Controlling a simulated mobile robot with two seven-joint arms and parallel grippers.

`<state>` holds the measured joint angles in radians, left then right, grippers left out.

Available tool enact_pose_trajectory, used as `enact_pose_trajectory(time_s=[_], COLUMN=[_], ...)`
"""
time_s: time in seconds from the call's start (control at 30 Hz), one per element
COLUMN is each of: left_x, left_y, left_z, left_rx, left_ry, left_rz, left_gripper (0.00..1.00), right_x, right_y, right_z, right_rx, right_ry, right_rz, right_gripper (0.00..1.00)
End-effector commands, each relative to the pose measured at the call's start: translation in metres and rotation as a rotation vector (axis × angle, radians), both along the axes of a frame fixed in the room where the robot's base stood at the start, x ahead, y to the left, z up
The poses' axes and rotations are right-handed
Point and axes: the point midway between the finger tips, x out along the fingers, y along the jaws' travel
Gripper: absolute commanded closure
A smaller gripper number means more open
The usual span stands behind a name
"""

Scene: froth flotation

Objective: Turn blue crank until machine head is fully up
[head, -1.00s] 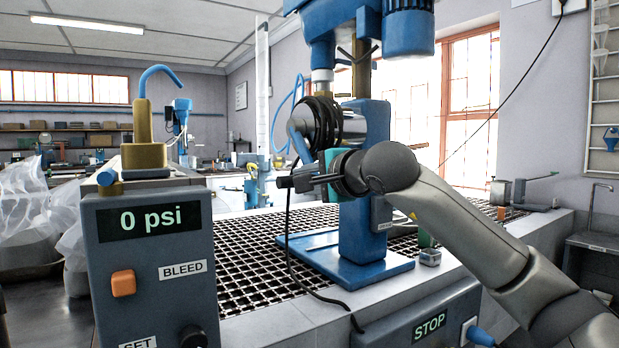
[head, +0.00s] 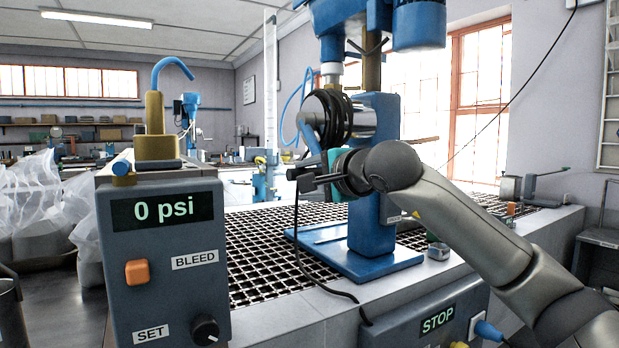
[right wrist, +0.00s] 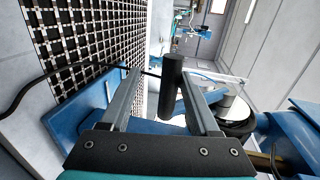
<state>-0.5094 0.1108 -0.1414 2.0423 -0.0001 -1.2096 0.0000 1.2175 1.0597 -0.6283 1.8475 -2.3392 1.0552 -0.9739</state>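The blue machine head (head: 352,14) sits high on its column (head: 374,150), its top cut off by the frame. The blue crank (head: 311,128) shows as a curved arm beside a coil of black cable, partly hidden. My right gripper (head: 308,183) is in front of it. In the right wrist view, a dark cylindrical handle (right wrist: 172,86) stands between the fingers of my right gripper (right wrist: 160,76). A gap shows on the left finger's side; the right finger is close to the handle, contact unclear. My left gripper is not in view.
A panel reading 0 psi (head: 162,260) stands at the left front. A STOP box (head: 425,318) is at the lower right. The blue base (head: 370,262) rests on a black grating (head: 255,265). A loose black cable hangs beside the gripper.

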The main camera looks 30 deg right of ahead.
Motion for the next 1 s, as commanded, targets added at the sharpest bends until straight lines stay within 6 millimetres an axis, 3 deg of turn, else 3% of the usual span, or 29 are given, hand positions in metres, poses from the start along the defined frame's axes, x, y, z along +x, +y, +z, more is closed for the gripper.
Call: enact_pose_trajectory(time_s=[0.63, 0.77, 1.0], left_x=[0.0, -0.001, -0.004], left_y=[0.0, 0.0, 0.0], left_z=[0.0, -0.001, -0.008], left_rx=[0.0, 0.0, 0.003], left_ry=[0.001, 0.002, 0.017], left_rz=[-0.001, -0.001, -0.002], left_gripper=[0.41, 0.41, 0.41], right_x=[-0.006, -0.021, -0.065], right_y=[-0.005, -0.005, -0.007], right_z=[0.005, 0.008, 0.016], right_rx=[-0.001, -0.004, -0.004], right_ry=[-0.007, -0.008, -0.006], right_rz=[-0.009, -0.009, -0.011], right_gripper=[0.42, 0.42, 0.42])
